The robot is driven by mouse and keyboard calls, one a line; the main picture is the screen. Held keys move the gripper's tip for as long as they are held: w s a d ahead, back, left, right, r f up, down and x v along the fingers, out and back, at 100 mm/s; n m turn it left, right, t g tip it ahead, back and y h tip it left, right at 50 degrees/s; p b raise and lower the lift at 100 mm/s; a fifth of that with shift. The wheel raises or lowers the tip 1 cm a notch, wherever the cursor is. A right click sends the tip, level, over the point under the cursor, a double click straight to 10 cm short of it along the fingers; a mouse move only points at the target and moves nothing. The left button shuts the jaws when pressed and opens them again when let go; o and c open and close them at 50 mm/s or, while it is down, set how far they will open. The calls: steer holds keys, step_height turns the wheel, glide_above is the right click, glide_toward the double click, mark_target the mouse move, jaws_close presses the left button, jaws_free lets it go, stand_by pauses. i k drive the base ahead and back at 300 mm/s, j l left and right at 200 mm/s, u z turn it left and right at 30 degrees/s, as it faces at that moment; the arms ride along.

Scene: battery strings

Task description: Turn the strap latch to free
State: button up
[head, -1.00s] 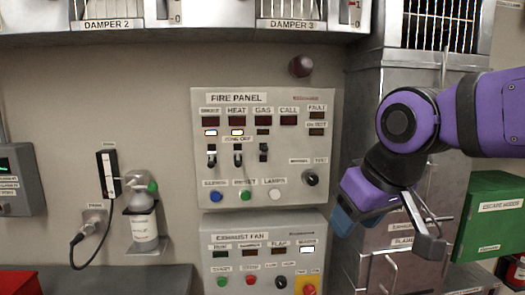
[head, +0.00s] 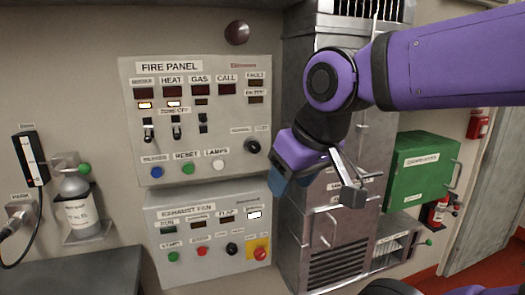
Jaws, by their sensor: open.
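I cannot make out a strap latch with certainty. A small red extinguisher (head: 438,211) hangs at the far right, too small to show any strap or latch clearly. My gripper (head: 318,190) is open and empty, pointing down in front of the grey metal cabinet, to the right of the fire panel. It appears apart from both bottle and extinguisher.
The fire panel (head: 200,120) and exhaust fan panel (head: 208,228) fill the middle wall. The grey cabinet (head: 345,250) stands behind my gripper. A green box (head: 420,172) is right of it. Red floor (head: 480,268) shows at lower right.

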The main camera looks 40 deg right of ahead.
mark_target(459, 205)
steer(key=z, duration=2.45)
steer(key=i+l+u, duration=0.2)
steer(key=u, duration=0.25)
steer(key=i+l+u, duration=0.2)
steer(key=l+u, duration=0.25)
steer(key=i+l, duration=0.15)
steer(key=l, duration=0.25)
steer(key=i+l+u, duration=0.1)
steer(key=l, duration=0.3)
steer(key=i+l, duration=0.2)
steer(key=l, duration=0.25)
steer(key=i+l+u, duration=0.15)
steer(key=l, duration=0.25)
steer(key=i+l, duration=0.1)
steer(key=l, duration=0.35)
steer(key=i+l, duration=0.25)
steer(key=i+j, duration=0.1)
steer(key=i+u, duration=0.05)
steer(key=i, duration=0.05)
